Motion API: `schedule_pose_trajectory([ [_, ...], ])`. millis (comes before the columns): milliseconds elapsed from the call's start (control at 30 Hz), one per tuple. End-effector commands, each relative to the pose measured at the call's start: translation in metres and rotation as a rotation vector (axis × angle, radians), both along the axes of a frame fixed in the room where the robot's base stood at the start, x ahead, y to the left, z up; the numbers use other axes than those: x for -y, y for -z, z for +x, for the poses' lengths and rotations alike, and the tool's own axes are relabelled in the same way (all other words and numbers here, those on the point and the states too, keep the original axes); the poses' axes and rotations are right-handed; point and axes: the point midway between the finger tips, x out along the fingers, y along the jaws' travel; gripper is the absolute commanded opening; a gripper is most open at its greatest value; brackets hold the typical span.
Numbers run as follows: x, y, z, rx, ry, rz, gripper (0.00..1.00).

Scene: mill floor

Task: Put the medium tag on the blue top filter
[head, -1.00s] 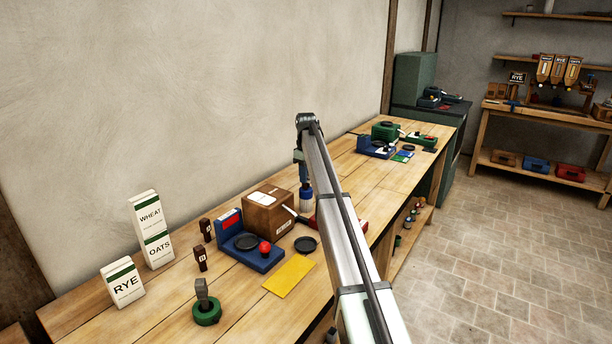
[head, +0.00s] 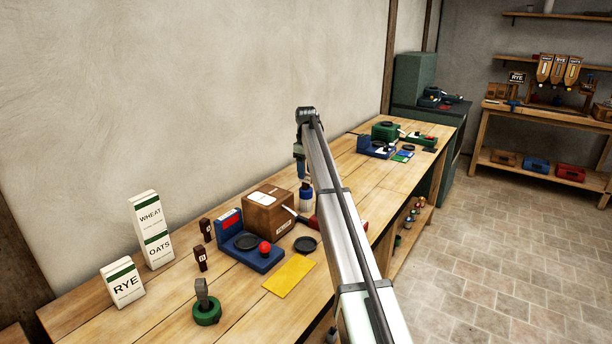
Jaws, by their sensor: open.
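My gripper (head: 303,178) hangs from the wrist over the bench, partly hidden by my arm link, and its fingers are too small to make out. A small white and blue cylinder (head: 306,200) shows directly below it, beside the cardboard box. I cannot tell whether the two touch, or whether this cylinder is the blue top filter. Two small dark brown pieces with white labels, one at the back (head: 206,229) and one in front (head: 201,259), stand left of the blue scale. I cannot tell whether either is the medium tag.
A brown box (head: 268,212), blue scale (head: 262,262) with a red ball, yellow sheet (head: 289,277), black dish (head: 306,244) and green ring base (head: 207,312) crowd the near bench. WHEAT, OATS and RYE packs (head: 122,284) stand left.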

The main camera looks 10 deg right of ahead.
Motion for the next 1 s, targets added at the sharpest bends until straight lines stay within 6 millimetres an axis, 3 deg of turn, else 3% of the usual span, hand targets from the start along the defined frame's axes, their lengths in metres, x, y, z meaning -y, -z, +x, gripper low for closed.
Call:
schedule_pose_trajectory([
  [300, 0.0, -0.061, 0.002, 0.001, 0.0, 0.0, 0.52],
  [500, 0.0, -0.086, 0.001, 0.001, 0.0, 0.0, 0.52],
  [700, 0.0, -0.098, 0.0, 0.0, 0.0, 0.0, 0.52],
  [1000, 0.0, -0.098, 0.0, 0.0, 0.0, 0.0, 0.52],
])
